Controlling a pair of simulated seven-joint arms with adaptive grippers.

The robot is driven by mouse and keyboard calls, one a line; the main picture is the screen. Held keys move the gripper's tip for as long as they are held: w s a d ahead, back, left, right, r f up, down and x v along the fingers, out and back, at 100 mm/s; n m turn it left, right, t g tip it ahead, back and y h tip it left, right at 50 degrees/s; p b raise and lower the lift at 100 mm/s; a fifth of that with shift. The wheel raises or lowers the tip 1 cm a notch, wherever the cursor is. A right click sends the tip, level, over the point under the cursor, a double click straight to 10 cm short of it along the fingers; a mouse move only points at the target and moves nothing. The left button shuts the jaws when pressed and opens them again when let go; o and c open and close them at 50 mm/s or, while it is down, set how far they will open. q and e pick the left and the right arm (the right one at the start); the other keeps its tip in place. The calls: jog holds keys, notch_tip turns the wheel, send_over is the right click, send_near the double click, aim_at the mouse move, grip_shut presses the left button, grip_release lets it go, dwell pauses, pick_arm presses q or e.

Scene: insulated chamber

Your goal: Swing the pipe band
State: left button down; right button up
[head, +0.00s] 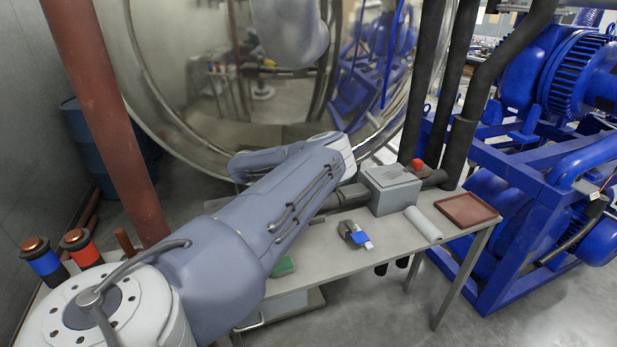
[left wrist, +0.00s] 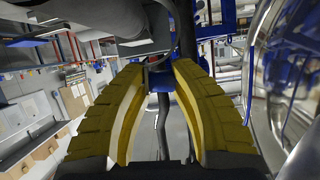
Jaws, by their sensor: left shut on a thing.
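My left gripper (left wrist: 158,70) shows in the left wrist view as two yellow ribbed fingers that lean together at the tips. It is shut on a dark piece (left wrist: 160,66) at the fingertips, which looks like the pipe band; its shape is hard to make out. In the head view my left arm reaches from the lower left across the bench, and its own links hide the gripper. Dark pipes (head: 432,75) stand upright right of the round metal chamber opening (head: 150,85). I cannot make out a band on them. My right gripper is in neither view.
A bench (head: 395,240) holds a grey box (head: 390,190), a red button, a white roll (head: 423,224), a brown tray (head: 467,210) and a small blue-marked part (head: 355,236). A red-brown pipe (head: 105,115) rises at left. Blue machinery (head: 530,190) blocks the right side.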

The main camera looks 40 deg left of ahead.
pick_arm(q)
jog(key=shift+s+d, duration=0.1)
dwell(0.4)
jog(key=c, duration=1.2)
grip_release()
jog(key=shift+o, duration=0.2)
jog(key=shift+r, duration=4.95)
